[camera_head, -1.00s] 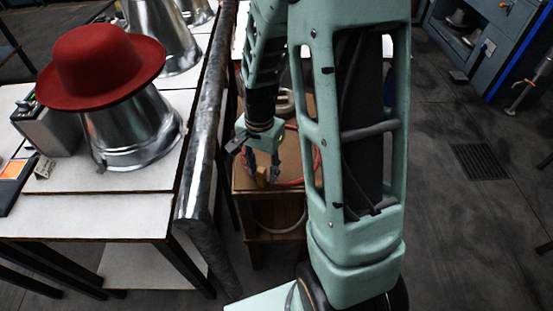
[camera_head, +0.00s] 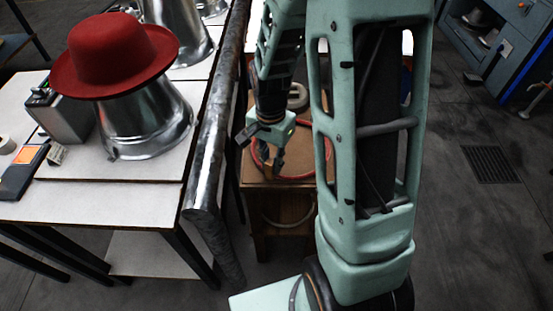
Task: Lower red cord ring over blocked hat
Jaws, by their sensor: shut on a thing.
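The red felt hat (camera_head: 114,52) sits upright on a shiny metal block (camera_head: 147,122) on the white table at the left. The red cord ring (camera_head: 299,176) is at the small wooden stand, right of the table and partly hidden behind my arm. My gripper (camera_head: 268,168) is at the left part of the ring, shut on it, with its fingers pointing down. I cannot tell whether the ring touches the stand's top.
The white table (camera_head: 120,195) carries a small grey box (camera_head: 66,117) and a device with an orange screen (camera_head: 24,162). A metal roller (camera_head: 208,140) runs along its right edge, between hat and stand.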

